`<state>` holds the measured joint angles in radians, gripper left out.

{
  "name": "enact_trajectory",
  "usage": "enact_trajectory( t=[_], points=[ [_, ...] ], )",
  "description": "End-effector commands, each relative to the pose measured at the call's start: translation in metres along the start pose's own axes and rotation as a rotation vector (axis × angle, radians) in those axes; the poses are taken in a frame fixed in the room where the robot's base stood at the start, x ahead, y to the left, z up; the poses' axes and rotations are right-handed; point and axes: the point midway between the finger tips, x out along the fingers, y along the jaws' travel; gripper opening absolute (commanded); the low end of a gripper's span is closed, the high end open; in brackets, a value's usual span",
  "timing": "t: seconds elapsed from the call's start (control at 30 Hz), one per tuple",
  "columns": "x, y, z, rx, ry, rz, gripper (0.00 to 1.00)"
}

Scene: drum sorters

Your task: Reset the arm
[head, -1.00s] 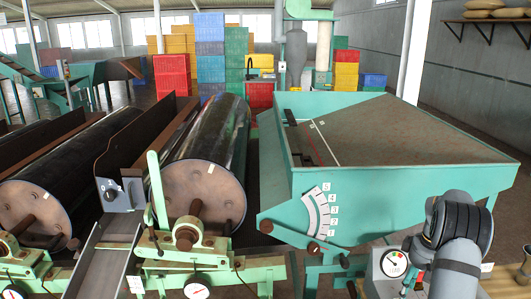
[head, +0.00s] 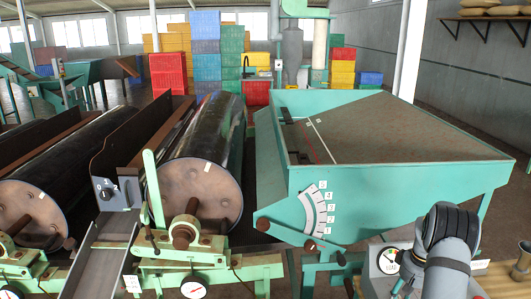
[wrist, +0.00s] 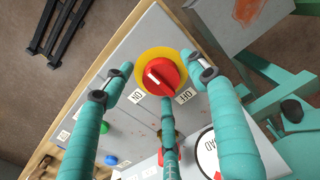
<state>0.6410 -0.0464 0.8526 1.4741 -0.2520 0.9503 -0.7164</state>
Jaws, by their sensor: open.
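In the wrist view my gripper (wrist: 162,76) has its teal fingers spread apart and empty. Two fingertips stand on either side of a red rotary knob (wrist: 165,73) with a white pointer line on a yellow ring, and a third finger points up from below it. I cannot tell how far the fingertips are above the knob. The knob sits on a grey control panel (wrist: 140,50). In the head view my arm is at the lower right, and its gripper is hidden.
The panel has a blue button (wrist: 111,160), a green button (wrist: 104,127) and a round gauge (wrist: 208,155). In the head view a teal sorting table (head: 390,205) stands beyond the arm, with a black drum (head: 215,130) to its left. A metal cup (head: 521,262) is at the right edge.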

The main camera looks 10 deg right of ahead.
Motion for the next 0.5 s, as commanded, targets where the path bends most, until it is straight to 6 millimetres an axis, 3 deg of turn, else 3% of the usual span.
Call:
enact_trajectory(
  t=[0.5],
  points=[
    [-0.0021,-0.0019,0.0000,0.666,-0.002,-0.001,0.58]
  ],
)
